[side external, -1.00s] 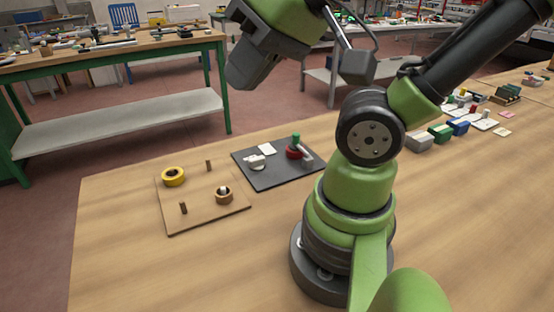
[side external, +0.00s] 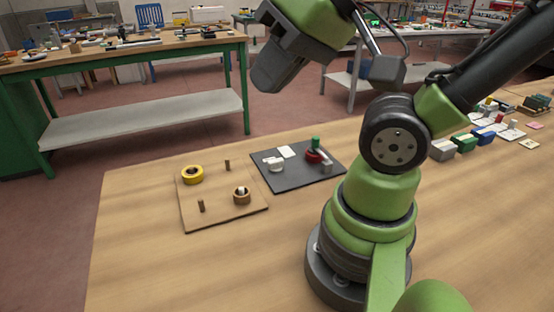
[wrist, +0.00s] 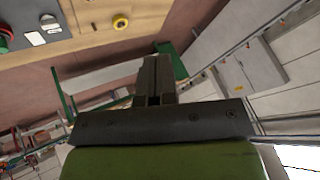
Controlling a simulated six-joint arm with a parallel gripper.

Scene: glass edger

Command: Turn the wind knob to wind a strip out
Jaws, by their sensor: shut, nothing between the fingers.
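A dark board (side external: 300,178) lies on the wooden bench. On it stands a red round part with a green upright knob (side external: 315,143); I cannot tell for certain that this is the wind knob. A white round part (side external: 274,165), a white card (side external: 287,151) and a small grey block (side external: 327,167) are also on the board. In the wrist view the red and green part (wrist: 5,40) is cut off at the left edge. My gripper (side external: 264,84) is raised well above the bench, apart from the board. Its fingers (wrist: 156,68) are together and empty in the wrist view.
A wooden board (side external: 222,208) left of the dark one carries a yellow ring (side external: 192,174), a brown ring (side external: 242,195) and two short pegs. Several coloured blocks (side external: 464,142) stand at the right. Another bench (side external: 130,50) stands behind. The bench front is clear.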

